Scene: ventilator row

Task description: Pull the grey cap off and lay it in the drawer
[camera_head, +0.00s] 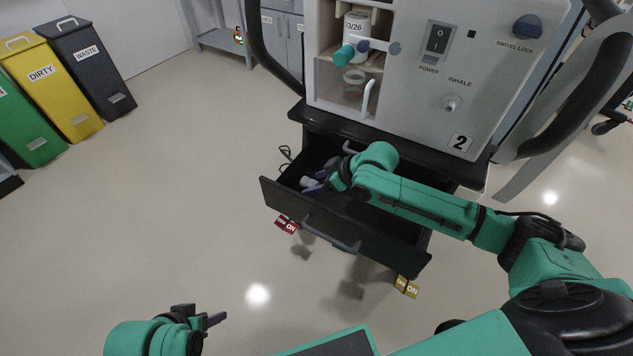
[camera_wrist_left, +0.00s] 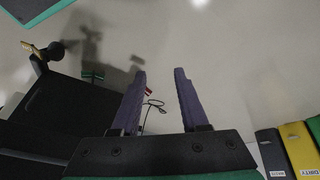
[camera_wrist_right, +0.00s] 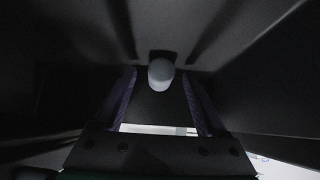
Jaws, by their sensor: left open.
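A light grey rounded cap (camera_wrist_right: 161,73) lies inside the dark open drawer (camera_head: 310,228). In the head view it shows as a small pale shape (camera_head: 308,181) near the drawer's left end. My right gripper (camera_head: 320,187) reaches down into the drawer beside it. In the right wrist view its fingers stand apart, with the cap between their tips and a gap on each side. The inhale port (camera_head: 450,103) on the ventilator front shows a short pale stub. My left gripper (camera_head: 214,320) is open and empty over the floor, away from the drawer.
The ventilator (camera_head: 420,75) stands above the drawer, with a swivel lock knob (camera_head: 527,27) and a power switch (camera_head: 437,38). Red (camera_head: 286,224) and yellow (camera_head: 406,286) tags hang by the drawer. Bins (camera_head: 55,85) stand at the far left. The floor between is clear.

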